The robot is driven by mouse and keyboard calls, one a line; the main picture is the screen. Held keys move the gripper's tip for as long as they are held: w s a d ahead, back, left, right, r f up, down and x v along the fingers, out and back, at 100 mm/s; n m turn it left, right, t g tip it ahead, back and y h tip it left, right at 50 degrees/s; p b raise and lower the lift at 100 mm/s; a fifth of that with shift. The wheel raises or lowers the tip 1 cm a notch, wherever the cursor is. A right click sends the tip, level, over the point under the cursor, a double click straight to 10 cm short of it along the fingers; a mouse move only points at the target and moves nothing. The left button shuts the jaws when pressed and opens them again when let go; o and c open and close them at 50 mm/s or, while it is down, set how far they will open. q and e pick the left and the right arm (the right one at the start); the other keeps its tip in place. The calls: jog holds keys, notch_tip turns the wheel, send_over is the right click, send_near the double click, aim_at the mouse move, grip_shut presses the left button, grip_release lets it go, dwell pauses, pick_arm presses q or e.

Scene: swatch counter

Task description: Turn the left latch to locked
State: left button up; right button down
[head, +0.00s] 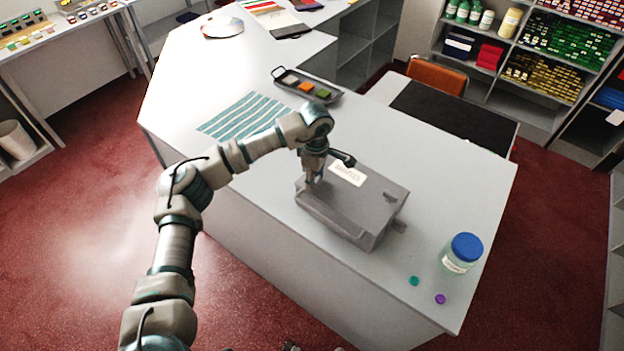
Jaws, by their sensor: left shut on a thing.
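A grey case (345,213) lies closed on the white counter, with a pale label (347,172) on its lid. My left gripper (312,183) reaches down onto the left end of the case and is shut on the left latch there. The fingers hide most of that latch, so I cannot tell how far it is turned. A small grey piece, perhaps the right latch (398,226), sticks out at the case's right end. My right gripper is not in view.
A jar with a blue lid (467,246) stands right of the case, near a teal disc (414,281) and a purple disc (440,299). Behind are a striped cloth (243,117) and a dark tray (335,98) of coloured pieces. The counter (425,187) is clear behind the jar.

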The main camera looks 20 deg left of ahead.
aim_at(319, 180)
pick_arm(q)
jog(key=shift+d+m, duration=0.55)
jog(key=shift+m, duration=0.05)
jog(key=shift+d+r+m+b, duration=0.1)
jog(key=shift+d+m+b, duration=0.05)
jog(key=shift+m+b, duration=0.15)
jog(key=shift+a, duration=0.6)
jog(key=o, duration=1)
jog(key=shift+o, duration=0.7)
jog(key=shift+d, duration=0.35)
notch_tip(319, 180, up, 12)
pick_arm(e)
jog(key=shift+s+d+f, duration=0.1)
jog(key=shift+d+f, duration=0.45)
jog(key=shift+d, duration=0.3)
